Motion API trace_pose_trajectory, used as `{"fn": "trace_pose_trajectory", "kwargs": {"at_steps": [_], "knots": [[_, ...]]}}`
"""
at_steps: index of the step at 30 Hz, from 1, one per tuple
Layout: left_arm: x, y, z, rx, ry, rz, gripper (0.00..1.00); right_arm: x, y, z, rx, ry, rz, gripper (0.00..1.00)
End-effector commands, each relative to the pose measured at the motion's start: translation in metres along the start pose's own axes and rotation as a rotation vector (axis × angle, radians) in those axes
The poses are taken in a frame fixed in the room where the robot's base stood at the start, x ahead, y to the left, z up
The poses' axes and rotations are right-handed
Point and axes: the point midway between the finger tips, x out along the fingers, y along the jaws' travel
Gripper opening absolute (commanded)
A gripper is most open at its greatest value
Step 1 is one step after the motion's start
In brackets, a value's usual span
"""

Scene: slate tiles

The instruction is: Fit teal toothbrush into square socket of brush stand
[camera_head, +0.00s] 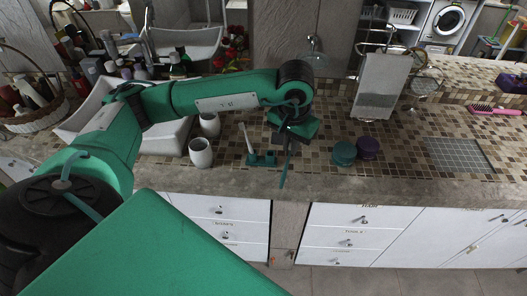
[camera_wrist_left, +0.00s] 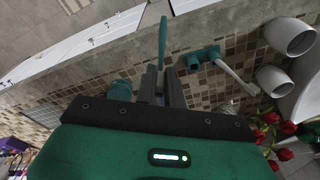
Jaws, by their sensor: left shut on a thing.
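My left gripper (camera_head: 290,142) is shut on the teal toothbrush (camera_head: 284,172). The toothbrush hangs below the jaws, near the counter's front edge. In the left wrist view the toothbrush (camera_wrist_left: 163,42) sticks out beyond the fingers (camera_wrist_left: 163,88). The teal brush stand (camera_head: 262,160) is on the counter just left of the held toothbrush, apart from it. The stand also shows in the left wrist view (camera_wrist_left: 203,56), right of the fingers. A white toothbrush (camera_head: 246,138) leans in one end of it. The shape of the sockets is too small to tell. My right gripper is not in view.
Two pale cups (camera_head: 201,153) stand left of the stand. A teal round container (camera_head: 343,154) and a purple one (camera_head: 368,147) stand to its right. A grey towel on a rack (camera_head: 381,85) is behind them. The tiled counter between is mostly clear.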

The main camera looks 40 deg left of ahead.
Motion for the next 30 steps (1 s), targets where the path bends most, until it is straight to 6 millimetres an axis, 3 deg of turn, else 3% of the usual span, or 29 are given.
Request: {"fn": "trace_pose_trajectory", "kwargs": {"at_steps": [1,3,6,10,14,17,23,30], "knots": [[-0.016,-0.015,-0.021,-0.021,0.037,-0.001,0.0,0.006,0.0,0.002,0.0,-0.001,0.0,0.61],[-0.042,-0.035,-0.043,-0.038,0.077,-0.004,0.0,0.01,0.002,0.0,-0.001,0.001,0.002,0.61],[-0.078,-0.064,-0.066,-0.06,0.125,-0.003,0.0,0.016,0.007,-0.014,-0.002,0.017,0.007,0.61],[-0.116,-0.094,-0.083,-0.081,0.167,0.003,0.0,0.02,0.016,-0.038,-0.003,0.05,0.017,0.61],[-0.135,-0.111,-0.089,-0.089,0.187,0.008,0.0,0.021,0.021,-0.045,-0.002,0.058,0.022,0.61],[-0.134,-0.115,-0.09,-0.091,0.191,0.01,0.0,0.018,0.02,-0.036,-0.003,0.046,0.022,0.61],[-0.101,-0.114,-0.086,-0.09,0.187,0.009,0.0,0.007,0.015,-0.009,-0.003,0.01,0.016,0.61],[-0.056,-0.113,-0.081,-0.09,0.187,0.009,0.0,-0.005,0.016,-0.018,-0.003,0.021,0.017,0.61]]}}
